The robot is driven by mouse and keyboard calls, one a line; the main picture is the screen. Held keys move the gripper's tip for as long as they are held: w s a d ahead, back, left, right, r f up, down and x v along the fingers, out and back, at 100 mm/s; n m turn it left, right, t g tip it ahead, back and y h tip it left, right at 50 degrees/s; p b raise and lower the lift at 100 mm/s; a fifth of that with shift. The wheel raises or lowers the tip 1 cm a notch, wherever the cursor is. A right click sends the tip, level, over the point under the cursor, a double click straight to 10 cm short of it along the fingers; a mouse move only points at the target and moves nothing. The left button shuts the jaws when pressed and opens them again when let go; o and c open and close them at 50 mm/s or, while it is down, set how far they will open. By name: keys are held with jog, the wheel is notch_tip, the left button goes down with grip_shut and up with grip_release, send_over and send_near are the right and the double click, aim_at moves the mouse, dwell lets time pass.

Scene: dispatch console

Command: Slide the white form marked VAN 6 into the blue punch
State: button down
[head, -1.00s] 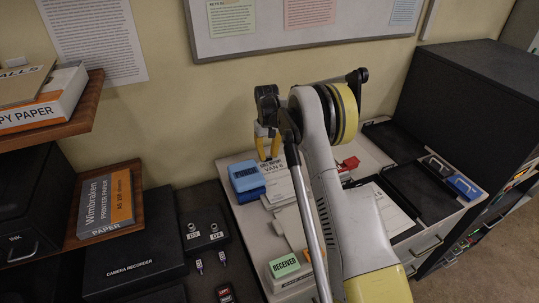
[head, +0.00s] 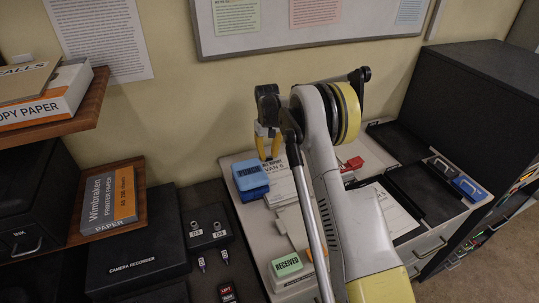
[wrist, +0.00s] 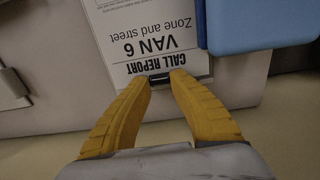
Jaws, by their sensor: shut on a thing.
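The white form marked VAN 6 (head: 277,168) lies on the light cabinet top, just right of the blue punch (head: 250,178). In the wrist view the form (wrist: 138,30) appears upside down, with its CALL REPORT edge at my fingertips. The punch (wrist: 250,25) is beside it on the right, with a narrow gap or touching; I cannot tell which. My gripper (head: 267,143) has yellow fingers, and in the wrist view (wrist: 165,78) they are shut on the form's header edge. A dark strip shows by the fingertips. The punch's slot is hidden.
A green RECEIVED stamp (head: 288,264) stands nearer on the cabinet. A red object (head: 353,164) and black trays (head: 418,190) are to the right. A camera recorder (head: 135,255) is at left. The wall is close behind my gripper.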

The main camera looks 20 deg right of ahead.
jog(key=shift+a+b, duration=0.3)
jog(key=shift+a, duration=0.15)
dwell(1.0)
jog(key=c, duration=0.6)
grip_release()
jog(key=shift+r+p, duration=1.65)
jog(key=shift+r, duration=1.85)
